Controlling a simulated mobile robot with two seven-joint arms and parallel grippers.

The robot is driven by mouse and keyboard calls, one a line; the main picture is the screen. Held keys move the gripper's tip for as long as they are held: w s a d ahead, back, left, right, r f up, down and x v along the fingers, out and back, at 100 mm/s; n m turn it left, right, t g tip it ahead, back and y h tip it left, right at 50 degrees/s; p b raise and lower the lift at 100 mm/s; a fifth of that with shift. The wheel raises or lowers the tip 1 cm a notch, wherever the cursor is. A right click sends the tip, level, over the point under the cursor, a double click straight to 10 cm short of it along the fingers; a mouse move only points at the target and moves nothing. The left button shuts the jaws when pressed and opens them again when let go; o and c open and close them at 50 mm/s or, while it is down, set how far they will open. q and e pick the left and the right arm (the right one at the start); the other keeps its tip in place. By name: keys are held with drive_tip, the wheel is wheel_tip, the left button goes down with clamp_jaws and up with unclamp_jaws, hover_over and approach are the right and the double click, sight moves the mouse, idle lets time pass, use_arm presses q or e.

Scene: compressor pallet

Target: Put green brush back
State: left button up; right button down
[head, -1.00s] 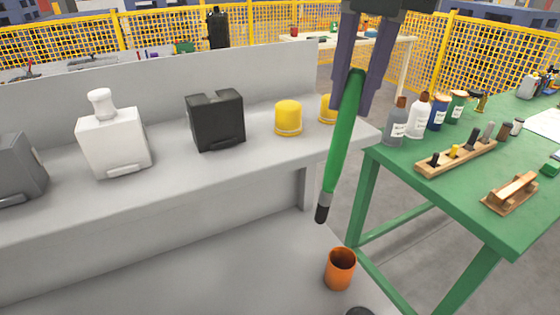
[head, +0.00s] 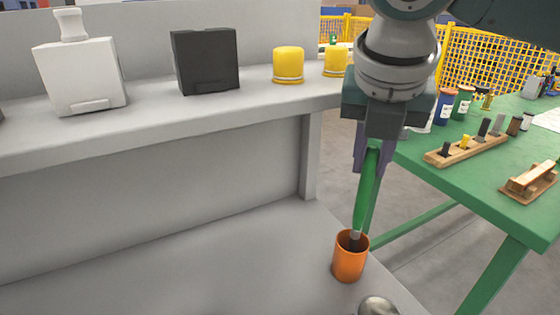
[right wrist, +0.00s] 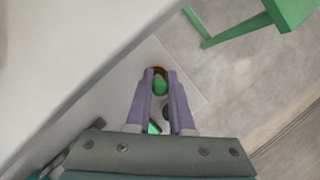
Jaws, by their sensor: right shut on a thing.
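My right gripper (head: 372,160) is shut on the green brush (head: 367,195) and points down above the orange cup (head: 349,264). The brush hangs nearly upright, with its dark tip down. In the head view the tip is at the cup's open mouth and seems to dip just inside the rim. In the right wrist view the brush's green end (right wrist: 160,87) lies between the purple fingers, and a bit of orange rim (right wrist: 159,69) shows beyond it. The cup stands upright on the lower grey surface. My left gripper is not in view.
A round metal object (head: 377,306) stands close in front of the cup. Above is a grey shelf (head: 180,122) with a white block, a black block and yellow caps. A green table (head: 470,190) with bottles and wooden racks is at the right.

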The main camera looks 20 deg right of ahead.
sight(366, 182)
wheel_tip(366, 182, down, 4)
drive_tip(key=shift+f+b, duration=0.25)
drive_tip(key=shift+b, duration=0.1)
drive_tip(key=shift+f, duration=0.45)
drive_tip(key=c, duration=0.8)
unclamp_jaws()
drive_tip(key=shift+f, duration=0.1)
